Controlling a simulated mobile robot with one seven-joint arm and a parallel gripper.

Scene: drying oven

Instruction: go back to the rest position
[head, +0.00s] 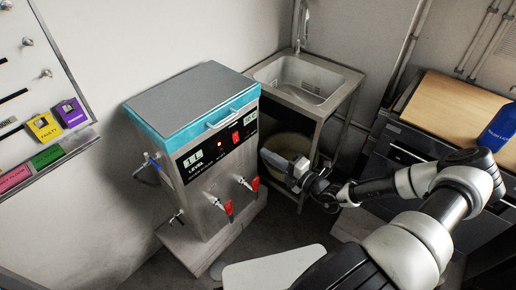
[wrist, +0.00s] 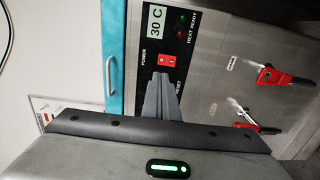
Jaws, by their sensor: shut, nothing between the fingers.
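My arm reaches in from the right in the head view. My gripper (head: 266,156) is by the right side of the steel machine (head: 207,185) with the teal-edged lid (head: 190,95). In the wrist view my gripper's fingers (wrist: 161,82) are together with nothing between them. They point at the machine's front panel (wrist: 210,70), and their tips overlap the area just by the red power switch (wrist: 166,65). Whether they touch the panel cannot be told. The panel display (wrist: 156,22) reads 30 C.
Two red-handled taps (head: 228,208) (head: 254,184) stick out of the machine's front. A steel sink (head: 303,80) stands behind, with a round bin (head: 288,146) under it. A wooden-topped bench (head: 455,108) with a blue bottle (head: 499,128) is at right. A board (head: 30,85) with coloured labels hangs at left.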

